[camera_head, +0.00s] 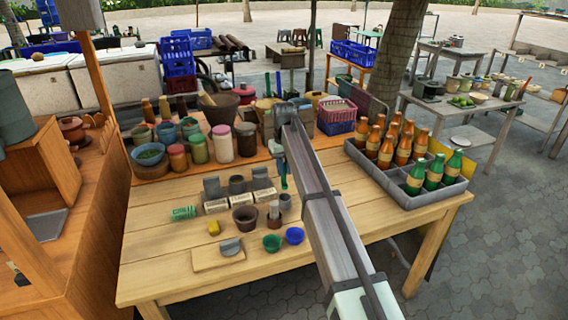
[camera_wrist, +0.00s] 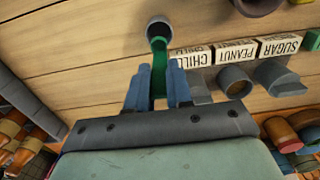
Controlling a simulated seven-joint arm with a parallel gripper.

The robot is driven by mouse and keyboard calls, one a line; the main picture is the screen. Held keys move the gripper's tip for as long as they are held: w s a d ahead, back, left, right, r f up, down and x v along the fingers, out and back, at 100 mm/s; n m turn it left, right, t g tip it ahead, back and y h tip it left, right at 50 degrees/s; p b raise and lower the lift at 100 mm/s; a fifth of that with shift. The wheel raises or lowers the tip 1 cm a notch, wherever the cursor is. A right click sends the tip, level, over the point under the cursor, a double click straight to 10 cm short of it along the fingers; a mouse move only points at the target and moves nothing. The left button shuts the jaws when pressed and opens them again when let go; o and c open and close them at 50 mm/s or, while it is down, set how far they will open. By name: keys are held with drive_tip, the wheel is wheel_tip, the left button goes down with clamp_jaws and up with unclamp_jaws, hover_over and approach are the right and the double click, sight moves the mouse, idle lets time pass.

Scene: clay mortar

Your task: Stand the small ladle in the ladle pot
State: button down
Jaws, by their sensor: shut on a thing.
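The small ladle is green. In the wrist view, my gripper (camera_wrist: 158,90) is shut on the ladle (camera_wrist: 159,65), which sticks out beyond the fingertips. The far end of the ladle overlaps the mouth of a small grey cup, apparently the ladle pot (camera_wrist: 158,24). In the head view, my gripper (camera_head: 283,162) points down, with the green ladle (camera_head: 284,182) below it. The ladle pot (camera_head: 285,202) stands upright on the table just under the ladle. I cannot tell whether the ladle's end is inside the rim or just above it.
Labelled boxes (camera_head: 238,201) stand left of the pot. A brown pot (camera_head: 245,218), a green bowl (camera_head: 272,243) and a blue bowl (camera_head: 294,235) are close by. A grey crate of bottles (camera_head: 405,178) stands at right. The table front (camera_head: 340,232) has bare wood.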

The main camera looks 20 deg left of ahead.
sight(284, 183)
drive_tip(key=shift+f, duration=3.3)
drive_tip(key=c, duration=0.9)
unclamp_jaws()
drive_tip(key=shift+c, duration=0.2)
wheel_tip(284, 183, up, 14)
drive_tip(key=shift+f, duration=0.1)
